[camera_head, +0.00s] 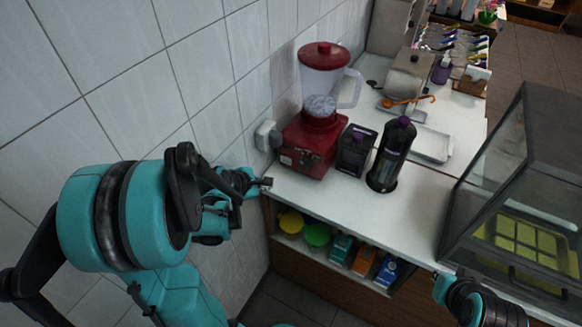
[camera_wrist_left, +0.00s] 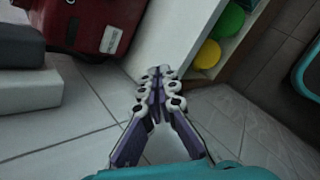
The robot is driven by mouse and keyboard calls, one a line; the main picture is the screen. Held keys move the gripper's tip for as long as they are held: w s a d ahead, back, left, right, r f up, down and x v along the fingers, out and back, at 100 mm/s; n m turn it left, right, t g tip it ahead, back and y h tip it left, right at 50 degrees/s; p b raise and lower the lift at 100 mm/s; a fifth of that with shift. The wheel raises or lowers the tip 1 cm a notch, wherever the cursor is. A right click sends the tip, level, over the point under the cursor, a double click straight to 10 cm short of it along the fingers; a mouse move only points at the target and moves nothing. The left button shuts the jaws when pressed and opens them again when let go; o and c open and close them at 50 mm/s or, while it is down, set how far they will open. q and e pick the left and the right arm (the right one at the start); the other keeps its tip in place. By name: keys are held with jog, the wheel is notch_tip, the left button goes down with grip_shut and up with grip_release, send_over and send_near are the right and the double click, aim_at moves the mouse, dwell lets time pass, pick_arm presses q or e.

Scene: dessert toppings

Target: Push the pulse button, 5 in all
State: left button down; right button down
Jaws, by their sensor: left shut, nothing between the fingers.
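A red blender (camera_head: 311,145) with a clear jar (camera_head: 322,82) and red lid stands on the white counter by the tiled wall. Its base front carries a small control panel, too small here to tell the pulse button apart. My left gripper (camera_head: 266,183) is at the counter's left end, just left of and apart from the blender base.
A black container (camera_head: 355,150) and a dark bottle (camera_head: 392,155) stand right of the blender. A wall outlet box (camera_head: 267,135) is behind it. A glass case (camera_head: 520,190) stands at the right. Below the counter is a shelf with coloured items (camera_head: 317,234).

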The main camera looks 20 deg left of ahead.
aim_at(286, 160)
pick_arm(q)
jog(key=shift+a+f+n, duration=0.45)
jog(key=shift+f+n, duration=0.15)
jog(key=shift+n, duration=0.3)
jog(key=shift+w+d, duration=0.15)
jog(key=shift+w, duration=2.05)
jog(key=shift+w+d, duration=0.15)
jog(key=shift+w, duration=2)
jog(key=shift+w, duration=0.15)
jog(key=shift+w, duration=0.25)
